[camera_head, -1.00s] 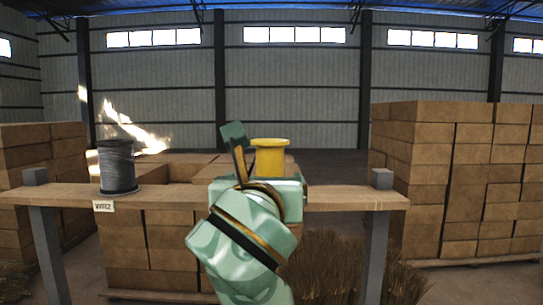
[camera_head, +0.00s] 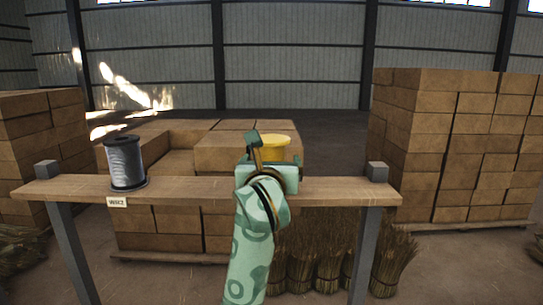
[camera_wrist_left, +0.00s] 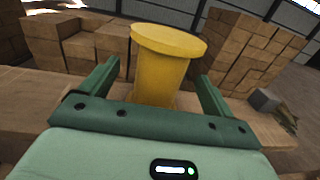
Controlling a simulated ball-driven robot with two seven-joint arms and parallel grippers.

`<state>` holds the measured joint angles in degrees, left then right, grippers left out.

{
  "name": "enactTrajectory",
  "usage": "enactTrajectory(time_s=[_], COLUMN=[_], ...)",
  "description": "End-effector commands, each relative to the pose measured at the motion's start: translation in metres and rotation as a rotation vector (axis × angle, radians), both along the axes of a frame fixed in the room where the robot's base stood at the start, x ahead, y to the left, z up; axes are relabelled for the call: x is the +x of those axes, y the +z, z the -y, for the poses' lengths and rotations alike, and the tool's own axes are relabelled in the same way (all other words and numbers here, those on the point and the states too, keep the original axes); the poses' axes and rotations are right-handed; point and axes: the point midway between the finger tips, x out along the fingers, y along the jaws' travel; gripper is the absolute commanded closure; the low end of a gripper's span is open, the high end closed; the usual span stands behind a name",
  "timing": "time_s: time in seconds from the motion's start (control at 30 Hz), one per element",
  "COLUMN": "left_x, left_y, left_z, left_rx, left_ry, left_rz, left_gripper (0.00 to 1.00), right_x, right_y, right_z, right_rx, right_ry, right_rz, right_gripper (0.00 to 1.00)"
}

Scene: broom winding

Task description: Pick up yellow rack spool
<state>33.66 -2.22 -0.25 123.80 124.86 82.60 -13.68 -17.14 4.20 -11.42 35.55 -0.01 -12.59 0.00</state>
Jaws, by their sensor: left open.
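The yellow spool (camera_head: 275,144) stands upright on the wooden rack shelf (camera_head: 190,188), right of its middle. My left gripper (camera_head: 268,152) is in front of it and hides its lower part in the head view. In the left wrist view the yellow spool (camera_wrist_left: 165,68) stands between the two spread green fingers of the left gripper (camera_wrist_left: 160,92). There is a gap on each side, so the jaws are open and not closed on it. The right gripper is in neither view.
A grey wire spool (camera_head: 125,163) stands at the shelf's left, above a small label (camera_head: 117,202). Grey posts (camera_head: 377,172) end the shelf. Cardboard boxes (camera_head: 450,140) are stacked behind. Broom bundles (camera_head: 330,250) stand below. The shelf between the spools is clear.

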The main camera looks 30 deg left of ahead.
Motion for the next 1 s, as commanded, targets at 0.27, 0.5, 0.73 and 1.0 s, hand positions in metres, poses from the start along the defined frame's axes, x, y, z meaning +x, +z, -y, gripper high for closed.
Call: enactTrajectory(time_s=[0.27,0.5,0.73,1.0], left_x=[0.024,0.024,0.024,0.024], left_y=[0.002,0.002,0.002,0.007], left_z=[-0.013,-0.013,-0.013,-0.013], left_rx=[0.000,0.000,0.000,0.001], left_ry=[0.000,0.000,0.000,0.001], left_rz=[0.000,0.000,0.001,0.004], left_gripper=[0.12,0.34,0.62,0.62], right_x=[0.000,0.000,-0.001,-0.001], right_y=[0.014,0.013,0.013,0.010], right_z=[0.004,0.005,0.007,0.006], right_rx=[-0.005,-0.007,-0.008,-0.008], right_ry=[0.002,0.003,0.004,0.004], right_rz=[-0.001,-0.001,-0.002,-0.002], right_gripper=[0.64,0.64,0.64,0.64])
